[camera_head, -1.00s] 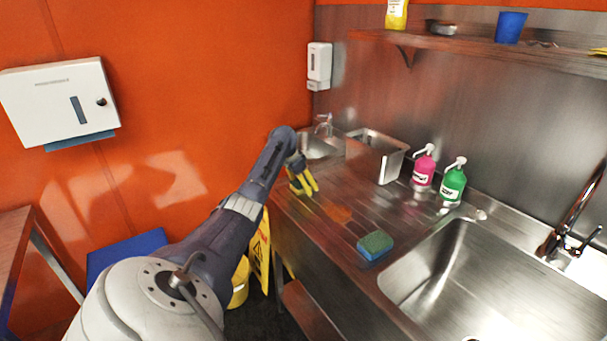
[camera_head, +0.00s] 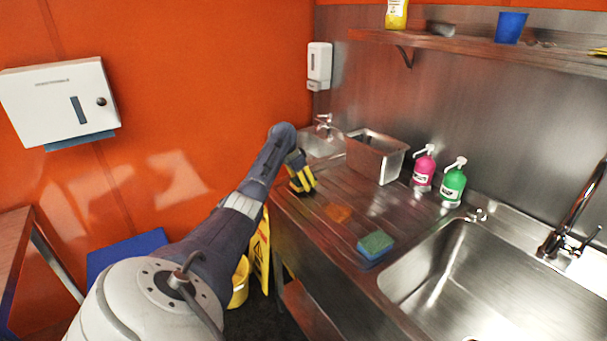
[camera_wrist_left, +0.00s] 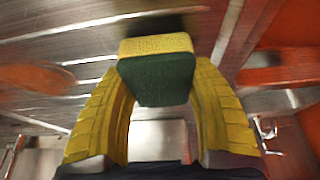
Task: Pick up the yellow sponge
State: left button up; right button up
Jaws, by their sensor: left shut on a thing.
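My left gripper (camera_head: 302,180) has yellow ribbed fingers and is at the far left end of the metal drainboard. In the left wrist view, the yellow sponge (camera_wrist_left: 156,44), with a dark green scouring side, sits between its two fingertips. The gripper is shut on it. In the head view the sponge is mostly hidden by the fingers, and I cannot tell whether it still touches the drainboard. My right gripper is not in view.
A blue sponge with a green top (camera_head: 375,245) lies nearer on the drainboard (camera_head: 350,228), beside the sink (camera_head: 450,285). A metal container (camera_head: 377,157), a pink bottle (camera_head: 424,168) and a green bottle (camera_head: 453,183) stand behind.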

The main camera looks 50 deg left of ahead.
pick_arm(q)
notch_tip(320, 180, up, 19)
dwell(0.4)
jog(key=shift+r, duration=0.1)
